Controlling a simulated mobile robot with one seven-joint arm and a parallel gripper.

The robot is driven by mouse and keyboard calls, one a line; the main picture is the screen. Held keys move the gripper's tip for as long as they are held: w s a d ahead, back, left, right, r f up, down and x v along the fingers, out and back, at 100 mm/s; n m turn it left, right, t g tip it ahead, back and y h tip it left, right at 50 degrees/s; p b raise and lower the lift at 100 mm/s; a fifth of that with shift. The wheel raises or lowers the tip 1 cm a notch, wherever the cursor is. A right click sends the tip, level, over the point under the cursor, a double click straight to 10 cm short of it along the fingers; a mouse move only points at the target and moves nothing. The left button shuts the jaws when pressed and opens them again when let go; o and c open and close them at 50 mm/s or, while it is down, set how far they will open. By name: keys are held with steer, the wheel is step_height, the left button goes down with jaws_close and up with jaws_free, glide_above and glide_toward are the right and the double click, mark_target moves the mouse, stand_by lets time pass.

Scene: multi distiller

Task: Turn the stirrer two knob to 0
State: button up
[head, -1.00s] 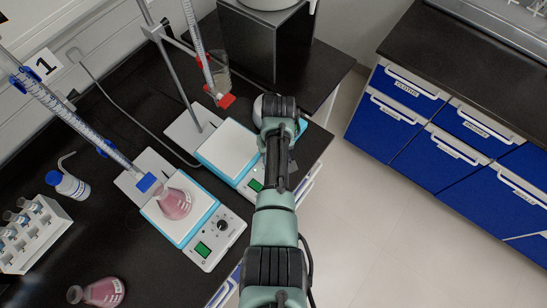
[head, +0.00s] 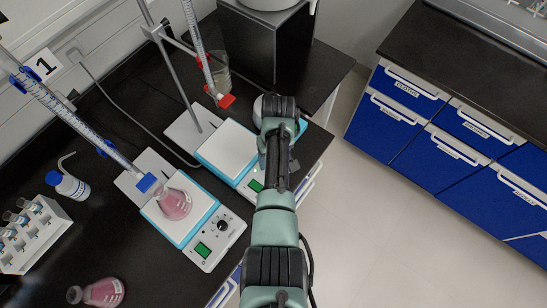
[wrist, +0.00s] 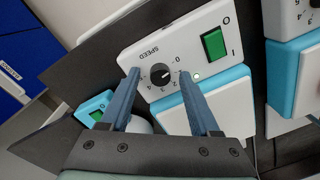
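The stirrer two knob (wrist: 161,74) is a black round dial with a pale pointer mark, set on a white panel marked SPEED with printed numbers around it. My gripper (wrist: 158,71) is open, with one blue-grey finger on each side of the knob in the wrist view. I cannot tell whether the fingers touch it. The mark seems to point toward the lower-number side, but is too small to read surely. In the head view, stirrer two (head: 226,148) is the farther blue-edged white stirrer; my arm hides its knob.
The nearer stirrer (head: 212,241) carries a flask of pink liquid (head: 175,205). A burette with a red valve (head: 226,101) stands over the farther stirrer. Floor is clear at right.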

step_height(320, 180, up, 13)
steer(key=b, duration=0.1)
steer(key=shift+d, duration=0.25)
stand_by(0.3)
steer(key=shift+w, duration=0.2)
steer(key=w+r+m+t, duration=0.1)
steer(key=w+r+t, duration=0.8)
steer(key=r, duration=0.5)
step_height(320, 180, up, 19)
steer(key=w+m+t+b, duration=0.1)
steer(key=w+t, duration=0.1)
steer(key=t, duration=0.5)
steer(key=s+r+m+t, duration=0.1)
steer(key=s+r+t, duration=0.4)
steer(key=s+r, duration=0.4)
steer(key=s+r+m+t+b, duration=0.1)
steer(key=s+r+t, duration=0.5)
steer(key=s+r, duration=0.4)
step_height(320, 180, up, 7)
steer(key=shift+s+f+t+h, duration=0.2)
steer(key=shift+t+h, duration=0.1)
